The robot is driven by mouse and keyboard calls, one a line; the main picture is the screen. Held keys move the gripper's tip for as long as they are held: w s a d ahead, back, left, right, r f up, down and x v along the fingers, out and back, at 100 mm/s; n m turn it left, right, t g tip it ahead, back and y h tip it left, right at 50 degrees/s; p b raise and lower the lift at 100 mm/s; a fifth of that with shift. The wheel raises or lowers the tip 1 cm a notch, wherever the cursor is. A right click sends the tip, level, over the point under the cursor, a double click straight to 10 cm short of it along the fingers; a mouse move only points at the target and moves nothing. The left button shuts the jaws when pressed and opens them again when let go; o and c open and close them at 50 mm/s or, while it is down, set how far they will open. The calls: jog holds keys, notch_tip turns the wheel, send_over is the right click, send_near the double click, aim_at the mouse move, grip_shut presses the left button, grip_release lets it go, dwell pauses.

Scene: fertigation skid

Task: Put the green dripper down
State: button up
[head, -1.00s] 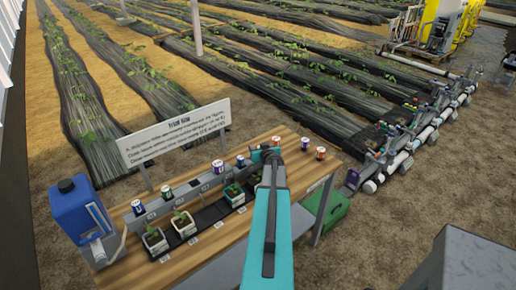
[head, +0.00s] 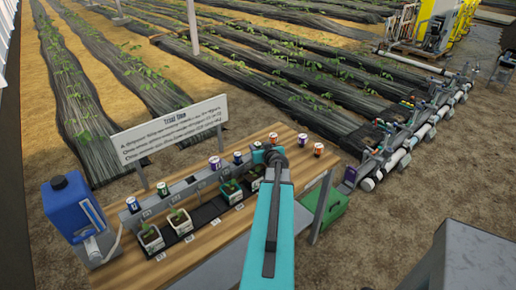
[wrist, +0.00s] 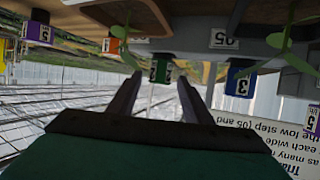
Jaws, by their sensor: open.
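The green dripper (wrist: 161,71) shows in the wrist view, which is upside down. Its black end meets the dark underside-looking ledge of the bench. My gripper (wrist: 160,84) is open, with one finger on each side of the dripper and a visible gap at both sides. In the head view my arm hides the green dripper, and the jaws cannot be made out there. A blue dripper (wrist: 239,78) stands beside it in the wrist view, and an orange one (wrist: 112,43) and a purple one (wrist: 38,32) stand on the other side.
The wooden bench (head: 205,240) carries several potted seedlings (head: 179,221) and more drippers along a grey rail. A blue canister (head: 72,210) stands at its left end, a sign (head: 170,132) behind it. Crop rows lie beyond.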

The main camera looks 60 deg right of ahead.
jog(key=shift+b+v, duration=0.75)
jog(key=shift+v, duration=1.8)
